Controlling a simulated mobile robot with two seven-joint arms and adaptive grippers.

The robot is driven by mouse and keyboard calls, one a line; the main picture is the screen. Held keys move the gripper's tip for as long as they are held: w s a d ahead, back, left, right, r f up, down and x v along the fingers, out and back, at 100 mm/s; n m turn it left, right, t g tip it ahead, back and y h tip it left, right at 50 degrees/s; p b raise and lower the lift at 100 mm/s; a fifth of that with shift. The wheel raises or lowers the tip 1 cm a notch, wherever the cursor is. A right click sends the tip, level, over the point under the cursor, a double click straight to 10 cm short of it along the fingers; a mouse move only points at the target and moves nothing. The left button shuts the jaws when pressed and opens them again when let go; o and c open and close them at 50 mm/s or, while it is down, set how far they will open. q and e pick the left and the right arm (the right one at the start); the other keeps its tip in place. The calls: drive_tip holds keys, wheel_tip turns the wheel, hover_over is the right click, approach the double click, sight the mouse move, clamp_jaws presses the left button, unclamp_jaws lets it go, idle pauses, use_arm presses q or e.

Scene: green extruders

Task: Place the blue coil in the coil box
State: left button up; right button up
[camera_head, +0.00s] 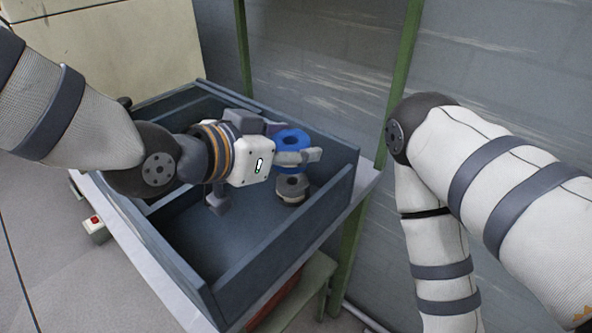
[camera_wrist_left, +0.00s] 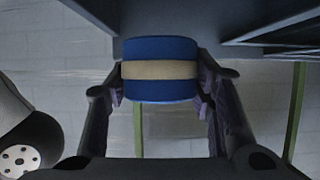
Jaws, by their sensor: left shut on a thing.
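The blue coil (camera_head: 292,139) is a ring with a tan band around its middle. My left gripper (camera_head: 296,157) is shut on it and holds it over the right part of the grey coil box (camera_head: 281,240). The coil also shows in the left wrist view (camera_wrist_left: 160,50), with a finger of the left gripper (camera_wrist_left: 162,85) on each side. Below it in the head view, a grey and tan round piece (camera_head: 292,188) stands on the box floor. My wrist hides part of the box. My right arm shows at the right, but its gripper is out of view.
The box sits on a pale table (camera_head: 148,262) and has raised walls and dividers. Green posts (camera_head: 404,70) rise behind and to the right, before a grey brick wall. A small box with a red button (camera_head: 96,229) is at the table's left side.

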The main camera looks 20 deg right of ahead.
sight(300, 187)
use_arm(q)
drive_tip(key=f, duration=0.1)
drive_tip(key=w+d+f, duration=0.1)
drive_tip(key=d+f, duration=0.1)
drive_tip(key=shift+w+f, duration=0.3)
drive_tip(key=shift+w, duration=0.1)
drive_tip(key=f, duration=0.3)
drive_tip(key=shift+d+b, duration=0.2)
drive_tip(key=shift+b, duration=0.2)
drive_tip(key=shift+w+f, duration=0.1)
drive_tip(key=shift+f, duration=0.15)
drive_tip(key=shift+r, duration=0.1)
use_arm(e)
drive_tip(key=shift+s+f+g, duration=0.4)
drive_tip(key=shift+s+f, duration=0.35)
drive_tip(key=shift+s, duration=0.05)
use_arm(q)
drive_tip(key=shift+f, duration=0.45)
drive_tip(key=o, duration=0.9)
use_arm(e)
drive_tip(key=shift+s+f, duration=0.1)
